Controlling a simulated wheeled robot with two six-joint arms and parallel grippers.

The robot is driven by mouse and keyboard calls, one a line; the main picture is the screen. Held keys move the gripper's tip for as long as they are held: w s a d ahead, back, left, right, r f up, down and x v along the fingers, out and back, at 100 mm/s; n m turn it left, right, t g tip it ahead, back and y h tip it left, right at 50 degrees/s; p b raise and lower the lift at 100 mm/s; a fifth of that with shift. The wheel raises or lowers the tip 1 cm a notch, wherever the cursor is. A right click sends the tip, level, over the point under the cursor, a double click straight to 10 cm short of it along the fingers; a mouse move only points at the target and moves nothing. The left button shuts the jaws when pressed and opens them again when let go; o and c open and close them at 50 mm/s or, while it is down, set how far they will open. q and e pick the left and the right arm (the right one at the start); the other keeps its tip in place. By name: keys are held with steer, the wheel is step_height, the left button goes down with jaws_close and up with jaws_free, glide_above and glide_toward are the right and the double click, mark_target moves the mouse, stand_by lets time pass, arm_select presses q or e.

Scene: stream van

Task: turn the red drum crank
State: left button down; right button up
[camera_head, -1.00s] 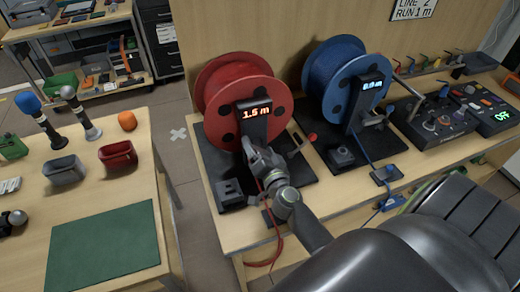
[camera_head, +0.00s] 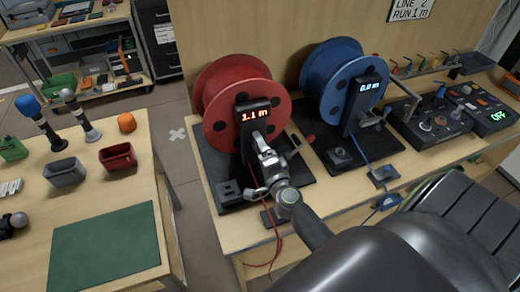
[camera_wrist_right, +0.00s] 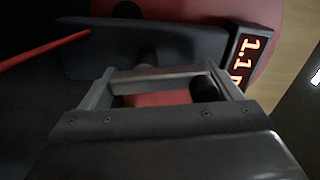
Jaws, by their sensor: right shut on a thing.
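The red drum (camera_head: 222,88) stands on a dark base plate on the bench, with a dark post in front of it. The post's display (camera_head: 254,115) reads 1.1 m, and it shows at the right of the right wrist view (camera_wrist_right: 253,62). My right gripper (camera_head: 262,146) is at the front of the post, just below the display, shut on the crank. The crank is mostly hidden behind the gripper in the head view. In the right wrist view a red patch (camera_wrist_right: 150,98) shows between the fingers (camera_wrist_right: 165,75). My left gripper is not in view.
The blue drum (camera_head: 325,72) is further right, then control boxes (camera_head: 440,122). A red cable (camera_head: 278,240) hangs off the bench front. A table at left holds bins and a green mat (camera_head: 105,245).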

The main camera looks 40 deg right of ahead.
steer(key=m, duration=0.5)
steer(key=shift+s+d+f+m, duration=0.15)
steer(key=shift+d+f+m, duration=0.15)
steer(key=shift+d, duration=0.05)
steer(key=shift+d+f+m+b, duration=0.1)
steer(key=shift+f+m+b, duration=0.35)
steer(key=shift+m, duration=1.9)
steer(key=shift+d+f+m+b, duration=0.15)
steer(key=shift+m+b, duration=0.55)
steer(key=shift+m, duration=1.6)
steer(key=shift+f+m+b, duration=0.3)
steer(key=shift+m+b, duration=0.3)
steer(key=shift+m, duration=2.05)
steer(key=o, duration=0.8)
steer(key=shift+a+r, duration=0.1)
steer(key=shift+o, duration=0.2)
steer(key=shift+s, duration=0.1)
